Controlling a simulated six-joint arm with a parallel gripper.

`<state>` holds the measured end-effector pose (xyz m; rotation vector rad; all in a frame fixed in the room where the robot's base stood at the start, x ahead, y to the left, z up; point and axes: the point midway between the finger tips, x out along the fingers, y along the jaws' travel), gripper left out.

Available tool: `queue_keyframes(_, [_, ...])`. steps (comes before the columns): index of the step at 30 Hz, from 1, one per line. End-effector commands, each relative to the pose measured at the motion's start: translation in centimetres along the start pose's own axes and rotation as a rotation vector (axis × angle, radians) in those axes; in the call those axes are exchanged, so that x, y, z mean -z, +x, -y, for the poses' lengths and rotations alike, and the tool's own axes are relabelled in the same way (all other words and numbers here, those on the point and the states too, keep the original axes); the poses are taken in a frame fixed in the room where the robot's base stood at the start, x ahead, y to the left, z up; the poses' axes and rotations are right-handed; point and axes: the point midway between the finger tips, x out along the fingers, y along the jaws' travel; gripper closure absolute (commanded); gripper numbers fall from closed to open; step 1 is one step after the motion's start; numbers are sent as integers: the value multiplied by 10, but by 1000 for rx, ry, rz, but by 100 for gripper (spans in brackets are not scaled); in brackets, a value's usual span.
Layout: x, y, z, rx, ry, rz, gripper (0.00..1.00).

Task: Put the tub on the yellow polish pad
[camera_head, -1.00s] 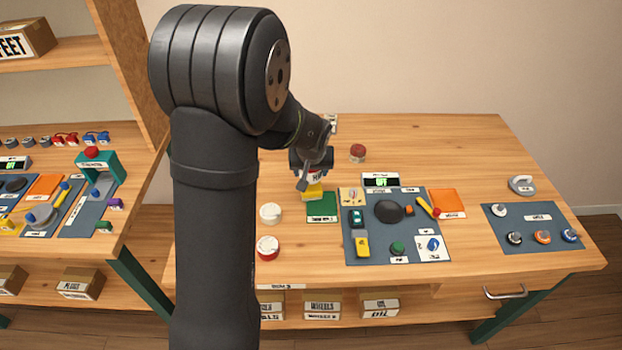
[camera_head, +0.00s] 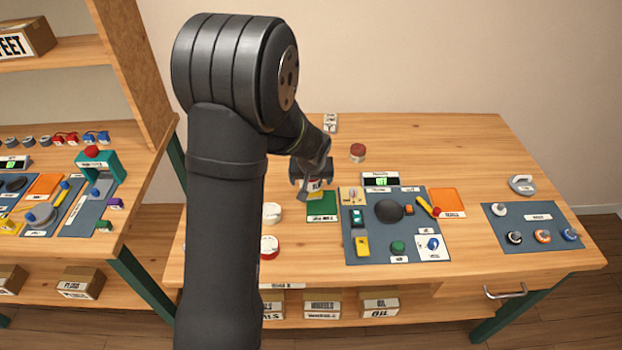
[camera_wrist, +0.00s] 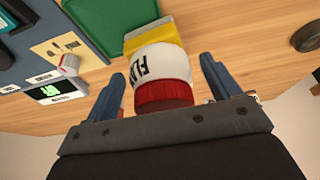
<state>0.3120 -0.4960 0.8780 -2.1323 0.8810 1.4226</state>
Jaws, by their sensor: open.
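A white tub with a red end and black lettering (camera_wrist: 160,70) stands between my gripper's fingers in the wrist view. It shows in part under my gripper in the head view (camera_head: 314,186). The yellow polish pad (camera_wrist: 150,35) lies right behind the tub in the wrist view, partly hidden by it. Whether the tub rests on the pad or is just in front of it, I cannot tell. My gripper (camera_wrist: 163,68) is open, with a finger on each side of the tub and visible gaps. In the head view my gripper (camera_head: 311,174) is beside the green mat's back edge.
The green mat (camera_head: 321,208) adjoins the yellow pad. A grey-blue board (camera_head: 375,248) with a black dome and small parts lies to the right. A white container (camera_head: 272,212), a red-and-white one (camera_head: 268,247) and a red-topped one (camera_head: 357,153) stand nearby.

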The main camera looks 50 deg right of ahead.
Motion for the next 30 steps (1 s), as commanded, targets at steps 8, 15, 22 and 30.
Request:
queue_keyframes(8, [2,-24,0,-1,-1,-4,18])
queue_keyframes(15, [2,-70,0,-1,0,-4,18])
queue_keyframes(22, [2,-106,0,-1,0,-2,18])
queue_keyframes(30, [1,-123,0,0,1,-1,18])
